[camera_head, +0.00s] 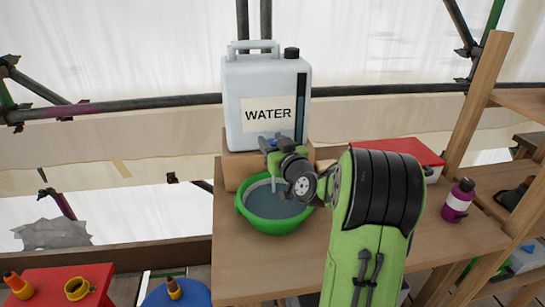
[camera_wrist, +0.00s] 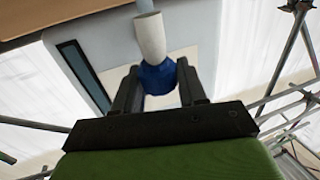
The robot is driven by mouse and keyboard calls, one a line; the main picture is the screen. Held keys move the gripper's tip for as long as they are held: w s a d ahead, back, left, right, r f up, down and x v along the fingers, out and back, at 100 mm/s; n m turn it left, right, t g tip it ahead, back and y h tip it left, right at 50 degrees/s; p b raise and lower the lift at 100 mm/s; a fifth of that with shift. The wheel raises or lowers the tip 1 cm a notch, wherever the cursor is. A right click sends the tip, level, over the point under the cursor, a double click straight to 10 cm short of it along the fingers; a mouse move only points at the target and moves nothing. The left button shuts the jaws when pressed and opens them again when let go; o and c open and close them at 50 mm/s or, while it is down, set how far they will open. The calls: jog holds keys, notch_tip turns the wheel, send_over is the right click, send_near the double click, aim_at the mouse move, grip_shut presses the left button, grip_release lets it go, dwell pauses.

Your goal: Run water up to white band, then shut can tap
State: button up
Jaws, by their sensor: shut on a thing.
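A white water can (camera_head: 240,95) labelled WATER stands on a wooden block (camera_head: 232,170). Its tap has a blue handle (camera_wrist: 158,78), which also shows small in the head view (camera_head: 270,144). My gripper (camera_wrist: 157,72) is shut on the blue handle, one finger on each side; in the head view my arm partly hides the tap. A pale spout (camera_wrist: 150,36) shows beside the handle. A thin pale stream (camera_head: 273,185) falls from the tap into the green bowl (camera_head: 243,208) below. Grey-blue water (camera_head: 275,204) lies in the bowl, with a pale band visible on the inner back wall above it.
The bowl stands on a wooden bench (camera_head: 245,265). A red-lidded box (camera_head: 415,150) and a purple bottle (camera_head: 458,200) stand to the right. A red table (camera_head: 50,280) with orange pieces and a blue round top (camera_head: 180,293) are at lower left. Scaffold poles run behind.

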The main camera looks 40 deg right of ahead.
jog(key=n+y, duration=0.2)
jog(key=y, duration=0.1)
jog(key=n+y, duration=0.2)
jog(key=y, duration=0.1)
jog(key=shift+d, duration=0.15)
jog(key=n+g+y+p, duration=0.1)
jog(key=n+y, duration=0.1)
jog(key=y, duration=0.2)
jog(key=shift+r+n, duration=0.1)
jog(key=shift+n, duration=0.3)
jog(key=y+p, duration=0.1)
jog(key=n+g+y+p, duration=0.1)
jog(key=p, duration=0.1)
jog(key=n+y+p, duration=0.1)
jog(key=p, duration=0.1)
jog(key=shift+r+g+y, duration=0.25)
jog(key=shift+g+y, duration=0.15)
jog(key=n+g+y+p, duration=0.1)
jog(key=n+y+p, duration=0.1)
jog(key=p, duration=0.2)
jog(key=shift+f+g, duration=0.1)
jog(key=shift+g, duration=0.3)
jog(key=shift+f+n+g+y+p, duration=0.2)
jog(key=shift+n+g+y+p, duration=0.4)
jog(key=shift+p, duration=0.65)
jog(key=o, duration=0.9)
jog(key=shift+a, duration=0.2)
jog(key=shift+o, duration=0.2)
